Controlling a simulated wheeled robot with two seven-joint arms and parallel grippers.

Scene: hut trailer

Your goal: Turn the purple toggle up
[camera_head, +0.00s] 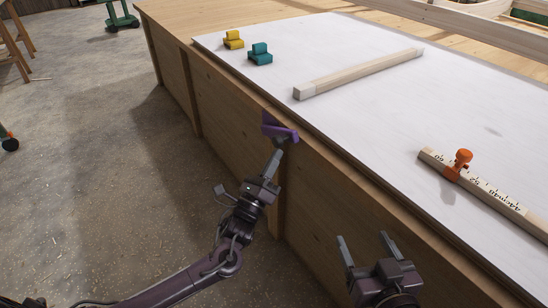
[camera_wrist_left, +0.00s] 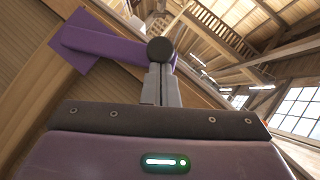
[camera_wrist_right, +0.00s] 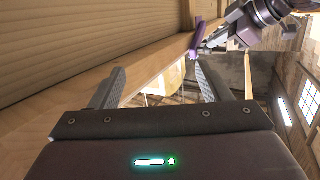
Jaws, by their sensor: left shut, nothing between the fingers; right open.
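The purple toggle (camera_head: 279,130) is on the wooden side wall of the bench, just below the top edge. In the left wrist view the toggle (camera_wrist_left: 95,45) shows as a purple plate with a bar standing out to a dark round end. My left gripper (camera_head: 273,160) is shut and empty, with its fingertips right at the toggle from below; in the left wrist view the fingers (camera_wrist_left: 160,80) meet at the dark round end. I cannot tell whether they touch it. My right gripper (camera_head: 364,246) is open and empty, low and to the right, apart from the toggle, which also shows in the right wrist view (camera_wrist_right: 197,38).
On the white bench top (camera_head: 400,120) are a yellow block (camera_head: 233,40), a teal block (camera_head: 260,54), a plain wooden bar (camera_head: 358,73) and a marked ruler bar (camera_head: 495,195) with an orange knob (camera_head: 461,160). The floor (camera_head: 90,170) left of the bench is mostly clear.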

